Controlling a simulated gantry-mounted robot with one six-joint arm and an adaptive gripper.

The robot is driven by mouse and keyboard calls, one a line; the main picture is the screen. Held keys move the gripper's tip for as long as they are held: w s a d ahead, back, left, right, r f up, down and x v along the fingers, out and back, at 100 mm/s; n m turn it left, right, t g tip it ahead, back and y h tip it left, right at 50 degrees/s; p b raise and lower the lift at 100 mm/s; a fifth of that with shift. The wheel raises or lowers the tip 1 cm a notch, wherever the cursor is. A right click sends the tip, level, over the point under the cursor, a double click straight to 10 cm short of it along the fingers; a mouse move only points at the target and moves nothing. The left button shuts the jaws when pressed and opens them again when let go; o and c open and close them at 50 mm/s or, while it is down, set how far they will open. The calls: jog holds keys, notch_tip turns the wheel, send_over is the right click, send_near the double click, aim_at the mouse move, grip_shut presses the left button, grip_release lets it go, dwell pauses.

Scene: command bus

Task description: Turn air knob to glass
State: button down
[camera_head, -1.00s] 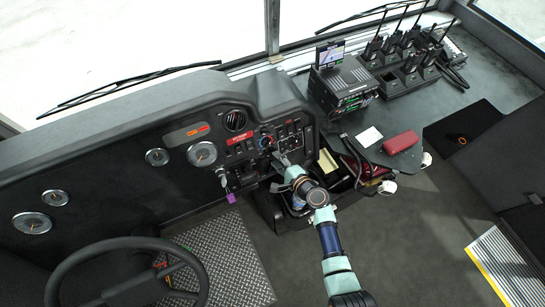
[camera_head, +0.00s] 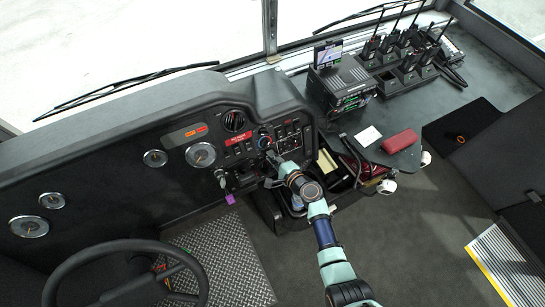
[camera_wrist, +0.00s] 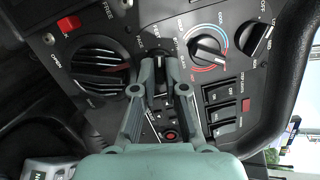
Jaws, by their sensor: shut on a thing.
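My gripper (camera_wrist: 168,72) is at the dashboard control panel, its two fingers closed in on a small dark knob between the round vent and the temperature knob. The fingertips cover most of this knob, so its pointer and the setting it faces cannot be made out. In the head view my gripper (camera_head: 270,158) reaches the panel just below the temperature knob (camera_head: 265,142). That knob shows in the wrist view (camera_wrist: 209,50) with a blue and red ring, right of my fingers.
The round vent (camera_wrist: 100,68) is close left of my fingers. Another knob (camera_wrist: 258,36) is at upper right, rocker switches (camera_wrist: 222,110) at right. A red-centred button (camera_wrist: 171,135) lies below the fingertips. The steering wheel (camera_head: 128,245) and radio (camera_head: 343,82) stand apart.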

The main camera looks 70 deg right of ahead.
jog(key=shift+m, duration=0.3)
jog(key=m+h, duration=0.1)
jog(key=m, duration=0.3)
jog(key=m+b, duration=0.1)
jog(key=m, duration=0.4)
jog(key=m+h+b, duration=0.1)
jog(key=m, duration=0.3)
jog(key=shift+w+a+f+m+h, duration=0.1)
jog(key=shift+a+f+m+h, duration=0.1)
jog(key=shift+m+h, duration=0.1)
jog(key=shift+r+m+g+h, duration=0.1)
jog(key=shift+m+g+h, duration=0.4)
jog(key=shift+m, duration=2.1)
jog(key=c, duration=1.2)
grip_release()
jog(key=shift+a, duration=0.15)
